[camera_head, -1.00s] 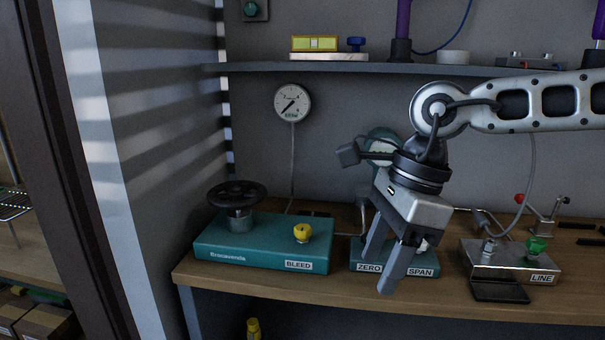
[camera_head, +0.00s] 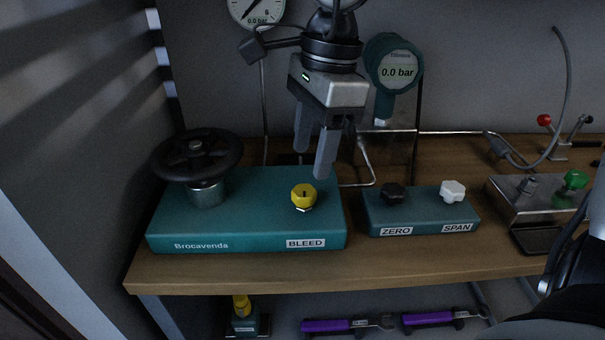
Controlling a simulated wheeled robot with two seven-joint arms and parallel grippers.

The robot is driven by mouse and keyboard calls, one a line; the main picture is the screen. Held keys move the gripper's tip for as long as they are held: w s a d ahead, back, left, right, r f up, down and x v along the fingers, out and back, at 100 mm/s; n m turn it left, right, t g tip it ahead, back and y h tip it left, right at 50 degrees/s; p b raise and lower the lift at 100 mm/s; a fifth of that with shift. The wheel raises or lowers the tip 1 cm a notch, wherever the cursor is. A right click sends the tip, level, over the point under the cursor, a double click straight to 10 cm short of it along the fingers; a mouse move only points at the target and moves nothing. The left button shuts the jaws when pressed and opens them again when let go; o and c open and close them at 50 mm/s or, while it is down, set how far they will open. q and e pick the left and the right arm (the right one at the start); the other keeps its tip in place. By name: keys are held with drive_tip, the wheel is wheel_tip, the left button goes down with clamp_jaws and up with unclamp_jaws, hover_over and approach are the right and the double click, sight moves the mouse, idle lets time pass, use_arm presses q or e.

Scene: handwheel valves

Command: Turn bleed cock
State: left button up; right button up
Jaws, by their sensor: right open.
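The bleed cock is a small yellow knob (camera_head: 303,195) on top of a teal block (camera_head: 245,225), above the label BLEED. A black handwheel (camera_head: 197,156) stands on the left of the same block. My right gripper (camera_head: 312,160) hangs from above with its fingers pointing down. Its two grey fingers are apart and nothing shows between them. The fingertips appear just above and behind the yellow knob, with no contact that I can see. My left gripper is not in view.
A teal box (camera_head: 420,212) with a black knob (camera_head: 392,193) and a white knob (camera_head: 453,190) stands to the right. A digital gauge (camera_head: 394,72) reads 0.0 bar behind it. A metal LINE block with a green knob (camera_head: 575,180) is at far right. Purple-handled tools (camera_head: 335,325) lie below.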

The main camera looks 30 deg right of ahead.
sight(304, 190)
drive_tip(key=shift+w+a+f+b, duration=0.1)
drive_tip(key=shift+a+f+b, duration=0.1)
drive_tip(key=shift+f+b, duration=0.95)
drive_tip(key=shift+w+a+f+b, duration=0.15)
drive_tip(key=shift+f+b, duration=0.35)
drive_tip(key=shift+f, duration=1.25)
drive_tip(key=c, duration=0.7)
